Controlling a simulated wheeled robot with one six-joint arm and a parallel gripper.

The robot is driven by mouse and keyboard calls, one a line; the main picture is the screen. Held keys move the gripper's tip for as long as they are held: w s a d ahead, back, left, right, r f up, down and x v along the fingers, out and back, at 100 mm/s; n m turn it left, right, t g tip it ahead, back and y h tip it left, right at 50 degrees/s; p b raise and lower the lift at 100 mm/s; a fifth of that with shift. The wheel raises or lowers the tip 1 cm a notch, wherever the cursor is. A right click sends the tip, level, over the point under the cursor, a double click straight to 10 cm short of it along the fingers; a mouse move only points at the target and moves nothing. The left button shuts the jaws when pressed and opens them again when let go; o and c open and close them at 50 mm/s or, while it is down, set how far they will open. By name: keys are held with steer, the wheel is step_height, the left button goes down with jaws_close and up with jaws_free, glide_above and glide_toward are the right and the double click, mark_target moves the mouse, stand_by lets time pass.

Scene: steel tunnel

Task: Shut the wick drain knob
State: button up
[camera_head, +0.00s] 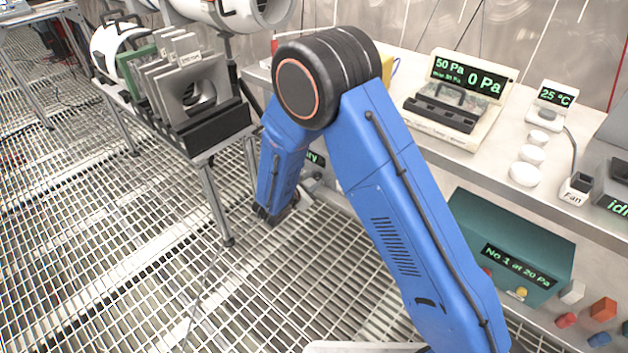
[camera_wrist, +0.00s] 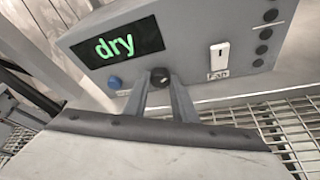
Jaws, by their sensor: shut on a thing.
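In the wrist view a grey box (camera_wrist: 190,42) carries a lit display (camera_wrist: 122,46) reading "dry". Below the display are a blue knob (camera_wrist: 115,82) and a black knob (camera_wrist: 160,78) with a pale mark on its face. No label naming the drain is readable on either knob. My gripper (camera_wrist: 161,86) is shut on the black knob, with one finger on each side of it. The blue knob is free, just left of the fingers. In the head view my blue arm hides most of this box; only the end of its display (camera_head: 315,158) shows.
A white switch (camera_wrist: 219,55) labelled Fan is right of the knobs, with dark round holes beyond it. In the head view a teal box (camera_head: 512,245) is under the right bench, and a rack of grey plates (camera_head: 190,85) stands at left. The grating floor (camera_head: 110,240) is open.

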steer(key=n+g+h, duration=0.1)
steer(key=n, duration=0.1)
steer(key=n+g+h, duration=0.1)
steer(key=n, duration=0.1)
steer(key=shift+w+a, duration=0.1)
steer(key=shift+a, duration=0.05)
steer(key=n+g+h, duration=0.1)
steer(key=n+h, duration=0.1)
steer(key=n, duration=0.2)
steer(key=shift+h, duration=0.3)
stand_by(0.4)
steer(key=shift+a, duration=0.1)
steer(key=o, duration=1)
steer(key=shift+o, duration=0.2)
steer(key=v, duration=1.7)
steer(key=shift+a, duration=0.25)
steer(key=shift+a+r, duration=0.1)
